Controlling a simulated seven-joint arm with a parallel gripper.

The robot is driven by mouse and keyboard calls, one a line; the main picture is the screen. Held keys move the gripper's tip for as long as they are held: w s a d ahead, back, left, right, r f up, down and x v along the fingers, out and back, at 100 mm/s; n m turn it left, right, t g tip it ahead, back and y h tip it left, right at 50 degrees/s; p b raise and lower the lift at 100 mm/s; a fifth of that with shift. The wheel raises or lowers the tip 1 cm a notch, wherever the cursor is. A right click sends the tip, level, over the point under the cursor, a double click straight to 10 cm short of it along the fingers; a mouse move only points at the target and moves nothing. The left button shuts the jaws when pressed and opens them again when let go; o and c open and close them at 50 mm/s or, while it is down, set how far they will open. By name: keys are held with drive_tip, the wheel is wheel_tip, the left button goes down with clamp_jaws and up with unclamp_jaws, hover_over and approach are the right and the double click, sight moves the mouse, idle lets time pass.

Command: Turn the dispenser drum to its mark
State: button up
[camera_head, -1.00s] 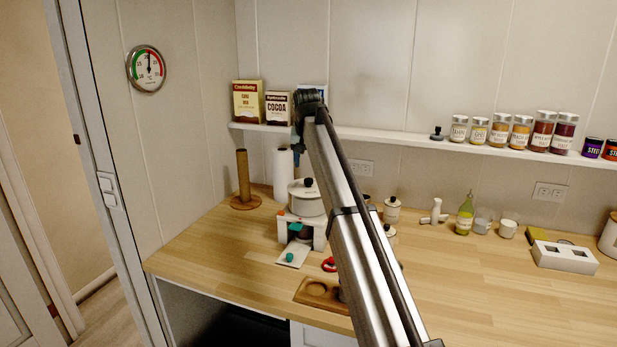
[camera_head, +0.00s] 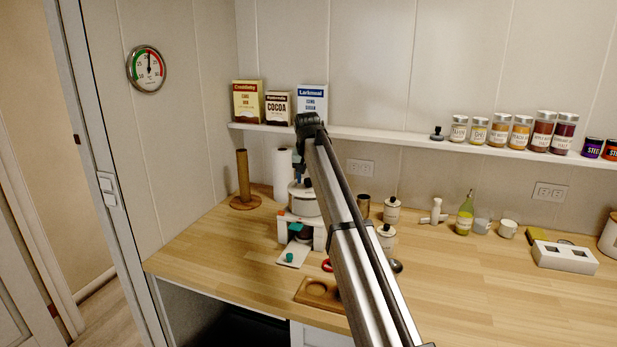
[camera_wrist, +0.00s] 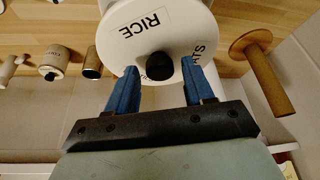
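The dispenser drum (camera_head: 305,203) is white and round and sits on a white stand (camera_head: 319,238) on the counter. In the wrist view the drum's face (camera_wrist: 140,30) shows the words RICE and, partly hidden, one ending in "TS", with a black knob (camera_wrist: 159,66) on it. My gripper (camera_wrist: 159,70) has two blue fingers spread to either side of the knob, with gaps showing between them and it. In the head view my gripper (camera_head: 297,172) is just above the drum, partly hidden by my arm. I cannot make out the mark.
A wooden paper-towel post (camera_head: 243,176) and a white roll (camera_head: 284,172) stand close behind and left. White canisters (camera_head: 391,210) and a brown cup (camera_head: 363,206) stand to the right. A shelf (camera_head: 400,138) with boxes and jars runs above. The left front counter is clear.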

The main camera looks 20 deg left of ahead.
clamp_jaws()
idle(0.3)
drive_tip(key=shift+m, duration=0.3)
drive_tip(key=shift+a+m+h, duration=0.1)
drive_tip(key=shift+m+h, duration=0.5)
drive_tip(key=shift+m, duration=0.7)
drive_tip(key=shift+a+m+h, duration=0.1)
drive_tip(key=shift+m+h, duration=0.5)
drive_tip(key=shift+m, duration=0.7)
drive_tip(key=shift+o, duration=0.8)
unclamp_jaws()
